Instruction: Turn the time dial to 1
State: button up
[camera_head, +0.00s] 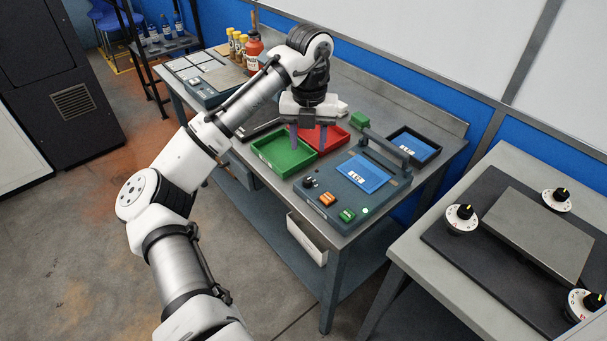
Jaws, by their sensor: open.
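A dark blue-grey device (330,203) stands on the bench, with small dark knobs (308,182) at its left corner. Three round white dials with black knobs are on the table at the right: a left one (461,218), a far one (557,200) and a near one (583,304). Their markings are too small to read, and I cannot tell which control is the time dial. My gripper (308,143) is open and points down over the green and red trays. It is apart from the device's knobs and from the white dials. I see nothing held between its fingers.
The green tray (268,150) and red tray (338,135) lie below my gripper. The device carries a raised handle (386,147), an orange button (327,199) and a green button (347,214). A blue tray (414,146) is behind it. Bottles (254,55) stand at the back left.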

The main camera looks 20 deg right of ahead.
aim_at(308, 180)
notch_tip(308, 180, down, 11)
jog(key=shift+f+p, duration=0.15)
jog(key=shift+p, duration=0.2)
grip_shut()
dwell(0.4)
jog(key=n+p, duration=0.2)
jog(key=n, duration=0.2)
jog(key=shift+n, duration=0.3)
jog(key=shift+n+p, duration=1.65)
jog(key=shift+n, duration=0.55)
